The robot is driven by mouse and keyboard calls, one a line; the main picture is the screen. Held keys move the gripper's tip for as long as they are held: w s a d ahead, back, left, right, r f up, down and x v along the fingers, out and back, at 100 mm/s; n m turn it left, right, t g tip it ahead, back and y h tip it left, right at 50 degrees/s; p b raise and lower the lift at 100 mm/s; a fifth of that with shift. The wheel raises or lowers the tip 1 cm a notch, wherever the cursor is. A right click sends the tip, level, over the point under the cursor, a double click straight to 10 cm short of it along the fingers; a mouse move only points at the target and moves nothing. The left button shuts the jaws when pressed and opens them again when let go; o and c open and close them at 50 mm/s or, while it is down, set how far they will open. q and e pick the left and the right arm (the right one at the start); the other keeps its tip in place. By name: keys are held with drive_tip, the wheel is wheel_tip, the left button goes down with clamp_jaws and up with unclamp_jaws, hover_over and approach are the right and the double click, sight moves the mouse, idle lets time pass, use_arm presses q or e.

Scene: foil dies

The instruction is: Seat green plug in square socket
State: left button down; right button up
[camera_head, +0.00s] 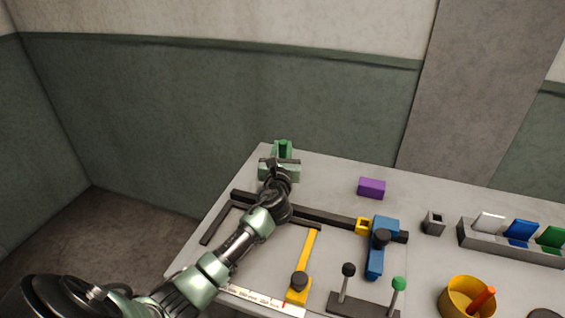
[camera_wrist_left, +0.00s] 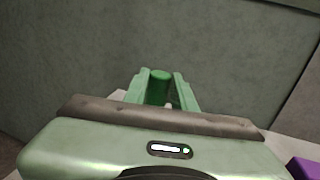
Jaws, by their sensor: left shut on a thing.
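The green plug (camera_head: 283,148) is a dark green upright piece at the far left corner of the table. My left gripper (camera_head: 284,154) is shut on it. In the left wrist view the plug (camera_wrist_left: 160,86) stands between the two pale green fingers; its lower end is hidden. The square socket (camera_head: 433,223) is a small grey block with a dark square opening on top, on the right half of the table, well to the right of my gripper. My right gripper is not in view.
A purple block (camera_head: 372,188) lies between my gripper and the socket. A grey rack (camera_head: 510,247) with white, blue and green tiles stands right of the socket. A blue-jawed caliper-like tool (camera_head: 385,232), a yellow cup (camera_head: 456,298) and a knobbed stand (camera_head: 362,306) are nearer.

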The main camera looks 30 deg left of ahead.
use_arm(q)
wheel_tip(320, 180, down, 4)
drive_tip(key=shift+b, duration=0.6)
drive_tip(key=shift+f, duration=0.25)
drive_tip(key=c, duration=1.1)
unclamp_jaws()
drive_tip(key=shift+c, duration=0.2)
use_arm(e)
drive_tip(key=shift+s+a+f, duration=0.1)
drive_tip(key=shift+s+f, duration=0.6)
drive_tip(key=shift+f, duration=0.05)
